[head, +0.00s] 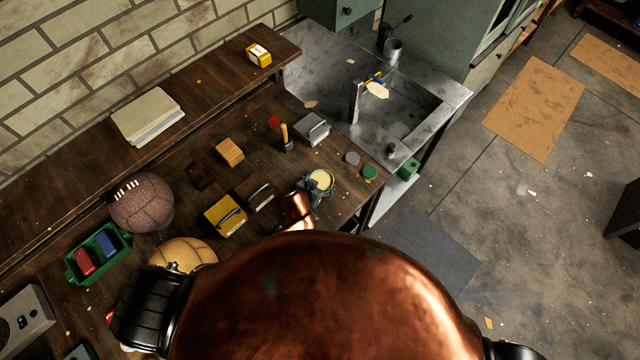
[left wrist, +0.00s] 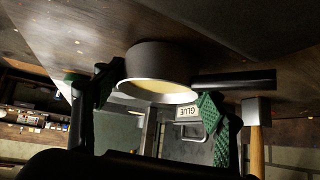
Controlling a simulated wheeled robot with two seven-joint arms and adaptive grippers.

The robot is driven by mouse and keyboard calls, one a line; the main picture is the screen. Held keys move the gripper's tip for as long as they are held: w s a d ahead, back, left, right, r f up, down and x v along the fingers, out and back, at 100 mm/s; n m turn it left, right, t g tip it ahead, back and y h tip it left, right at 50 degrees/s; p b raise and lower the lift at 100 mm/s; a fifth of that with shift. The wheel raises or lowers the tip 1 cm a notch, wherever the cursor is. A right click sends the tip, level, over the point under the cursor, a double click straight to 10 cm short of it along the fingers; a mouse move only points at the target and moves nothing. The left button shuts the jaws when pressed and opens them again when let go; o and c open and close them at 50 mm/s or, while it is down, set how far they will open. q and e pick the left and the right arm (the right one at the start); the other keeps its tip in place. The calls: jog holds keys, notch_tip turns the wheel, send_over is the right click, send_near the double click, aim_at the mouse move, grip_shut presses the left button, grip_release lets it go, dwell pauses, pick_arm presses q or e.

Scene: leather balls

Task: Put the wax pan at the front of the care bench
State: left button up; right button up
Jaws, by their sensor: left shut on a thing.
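The wax pan (head: 321,180), a small round pan with pale yellow wax, is near the right end of the dark wooden care bench (head: 345,200). My left gripper (head: 308,190) is at the pan, partly hidden behind my copper-coloured arm. In the left wrist view the wax pan (left wrist: 158,62) has a grey wall, pale wax inside and a dark handle pointing right. The green-padded fingers of the left gripper (left wrist: 150,100) are shut on it, one on each side. I cannot tell whether the pan touches the bench. My right gripper is not in view.
Near the pan are a grey tin (head: 312,129), a hammer (head: 286,138), a dark brush (head: 255,193), a yellow tin (head: 225,215) and a green lid (head: 369,172). A leather ball (head: 141,202) and a green tray (head: 75,272) lie left. A metal sink (head: 400,110) adjoins the bench.

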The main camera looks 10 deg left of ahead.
pick_arm(q)
jog(key=shift+f, duration=0.15)
jog(key=o, duration=1.4)
jog(key=shift+s+a+r+p, duration=0.1)
jog(key=shift+s+r+p, duration=0.2)
jog(key=shift+r+p, duration=0.3)
jog(key=p+v, duration=0.4)
jog(key=v, duration=0.1)
jog(key=shift+w+p, duration=0.1)
jog(key=shift+p, duration=0.25)
jog(key=shift+p+v, duration=0.45)
jog(key=shift+v, duration=2.55)
jog(key=shift+f, duration=0.15)
